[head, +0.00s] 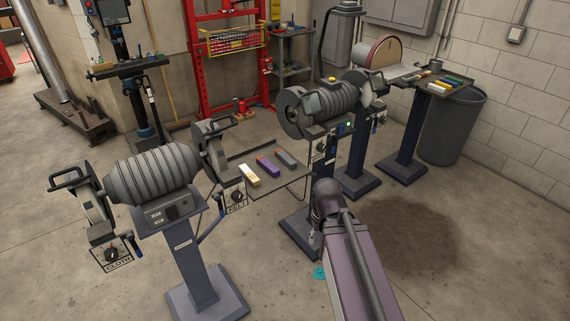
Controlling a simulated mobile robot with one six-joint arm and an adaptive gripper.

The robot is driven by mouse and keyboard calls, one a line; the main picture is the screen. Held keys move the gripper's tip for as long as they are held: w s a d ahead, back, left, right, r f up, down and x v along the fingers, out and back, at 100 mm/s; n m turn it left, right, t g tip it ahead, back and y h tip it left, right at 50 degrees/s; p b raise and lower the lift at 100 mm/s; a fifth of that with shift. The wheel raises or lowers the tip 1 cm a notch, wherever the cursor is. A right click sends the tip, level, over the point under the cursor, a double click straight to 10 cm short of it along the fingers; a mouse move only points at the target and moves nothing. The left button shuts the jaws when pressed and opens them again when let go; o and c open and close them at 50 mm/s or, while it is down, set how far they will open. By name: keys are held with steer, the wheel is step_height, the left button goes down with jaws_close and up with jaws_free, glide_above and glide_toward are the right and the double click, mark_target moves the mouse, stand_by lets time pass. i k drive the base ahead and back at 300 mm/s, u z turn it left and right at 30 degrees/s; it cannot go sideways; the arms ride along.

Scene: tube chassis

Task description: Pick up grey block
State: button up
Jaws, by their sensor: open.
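A grey block (287,160) with a reddish end lies on a small dark tray (262,186) between two bench grinders. It is the rightmost of three blocks there, beside a purple block (268,167) and a cream-yellow block (249,175). My arm reaches in from the bottom right. My gripper (314,240) shows only in small part below the arm's end, to the right of and nearer than the tray, apart from the grey block. My arm hides most of the gripper, and its fingers are hard to make out.
A pedestal grinder (152,172) stands to the left of the tray and another (335,108) to the right. A far table (455,84) holds several coloured blocks beside a grey bin (452,125). A cyan patch (320,272) shows low near my arm.

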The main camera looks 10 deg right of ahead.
mark_target(290, 163)
steer(key=z, duration=1.05)
steer(key=i, duration=0.75)
steer(key=u, duration=1.4)
